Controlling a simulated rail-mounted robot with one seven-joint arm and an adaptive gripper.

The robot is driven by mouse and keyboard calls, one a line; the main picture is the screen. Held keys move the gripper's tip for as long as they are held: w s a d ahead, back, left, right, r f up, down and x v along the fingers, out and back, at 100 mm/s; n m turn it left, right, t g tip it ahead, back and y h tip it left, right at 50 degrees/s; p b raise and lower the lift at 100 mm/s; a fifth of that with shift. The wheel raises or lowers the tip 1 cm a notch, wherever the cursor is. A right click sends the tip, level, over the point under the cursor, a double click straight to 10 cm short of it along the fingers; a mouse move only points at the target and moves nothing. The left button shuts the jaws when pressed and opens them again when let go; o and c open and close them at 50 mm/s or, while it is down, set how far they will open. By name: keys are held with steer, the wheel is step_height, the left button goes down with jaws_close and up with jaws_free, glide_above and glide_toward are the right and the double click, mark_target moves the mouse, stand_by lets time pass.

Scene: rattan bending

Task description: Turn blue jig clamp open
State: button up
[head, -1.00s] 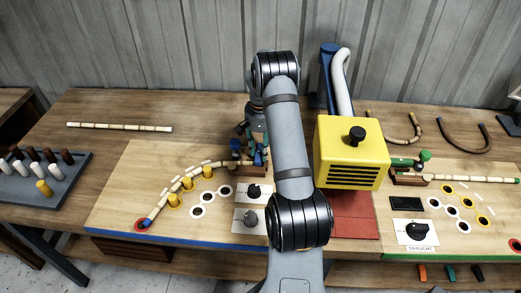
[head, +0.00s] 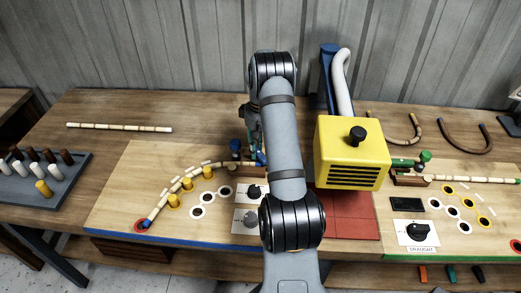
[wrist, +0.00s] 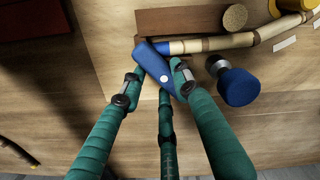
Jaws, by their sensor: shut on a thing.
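In the wrist view the blue jig clamp (wrist: 154,64) is a short flat blue bar with a white dot, lying at a slant across the end of the rattan rod. My gripper (wrist: 157,80), with teal padded fingers, is shut on this bar, one fingertip on each side. A blue knob (wrist: 238,86) on a metal stem stands to the right of the fingers, apart from them. In the head view the blue knob (head: 236,146) shows left of my arm, and the bar is largely hidden there.
The rattan rod (head: 168,200) curves along yellow pegs (head: 174,200) on the blue-edged board. A yellow box (head: 350,150) stands close to the right of my arm. A tray of pegs (head: 40,178) lies at far left. Dial panels sit in front of the clamp.

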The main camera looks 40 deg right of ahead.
steer(key=n, duration=0.5)
steer(key=shift+w+n, duration=0.2)
steer(key=shift+n, duration=0.2)
steer(key=shift+w+n+p, duration=0.15)
steer(key=shift+n+p, duration=0.4)
steer(key=shift+n, duration=1.65)
steer(key=o, duration=1.2)
steer(key=shift+a, duration=0.1)
step_height(320, 180, up, 12)
step_height(320, 180, down, 12)
steer(key=shift+f, duration=0.1)
